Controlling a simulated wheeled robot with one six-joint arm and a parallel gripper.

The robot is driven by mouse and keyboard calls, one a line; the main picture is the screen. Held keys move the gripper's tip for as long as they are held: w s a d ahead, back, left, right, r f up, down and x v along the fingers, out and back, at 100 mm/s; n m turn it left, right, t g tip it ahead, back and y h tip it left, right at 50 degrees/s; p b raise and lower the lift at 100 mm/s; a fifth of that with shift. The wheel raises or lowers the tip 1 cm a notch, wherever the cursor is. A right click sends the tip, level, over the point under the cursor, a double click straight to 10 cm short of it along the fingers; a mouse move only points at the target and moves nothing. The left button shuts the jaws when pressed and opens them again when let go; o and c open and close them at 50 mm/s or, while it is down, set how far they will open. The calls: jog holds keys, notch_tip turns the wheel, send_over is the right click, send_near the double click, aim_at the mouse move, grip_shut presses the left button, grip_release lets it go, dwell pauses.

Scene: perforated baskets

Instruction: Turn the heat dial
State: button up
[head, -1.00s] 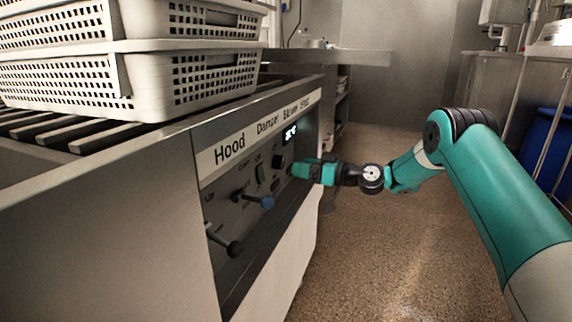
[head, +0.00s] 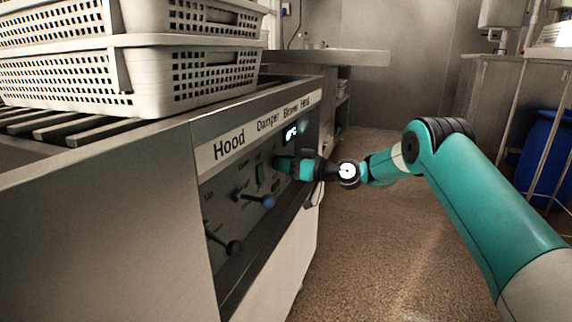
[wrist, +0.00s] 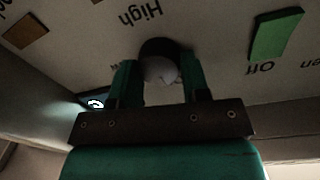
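The heat dial (wrist: 160,50), a round black knob with a grey face, sits on the panel below the "High" lettering in the wrist view. My gripper (wrist: 159,82) reaches toward the panel with one green finger on each side of the dial. The fingers are apart, with a gap between them, and I cannot tell whether they press on the dial. In the head view my gripper (head: 277,163) is at the panel below the lit display (head: 291,132) and hides the dial.
A green switch (wrist: 275,33) marked "Off" is right of the dial in the wrist view. A blue-tipped lever (head: 266,201) and a black-knobbed lever (head: 233,247) stick out of the panel. White perforated baskets (head: 135,75) are stacked above. Open floor lies right.

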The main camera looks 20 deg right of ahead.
jog(key=shift+r+m+p, duration=0.1)
jog(key=shift+m+p, duration=0.2)
jog(key=shift+p, duration=0.15)
jog(key=m+p, duration=0.3)
jog(key=m, duration=0.2)
jog(key=m+p, duration=0.2)
jog(key=m, duration=0.3)
jog(key=m+g+p, duration=0.1)
jog(key=m+p, duration=0.2)
jog(key=m, duration=0.3)
jog(key=shift+d+f+p, duration=0.1)
jog(key=shift+f+p, duration=0.15)
jog(key=shift+p, duration=0.05)
jog(key=shift+m, duration=0.3)
jog(key=o, duration=0.9)
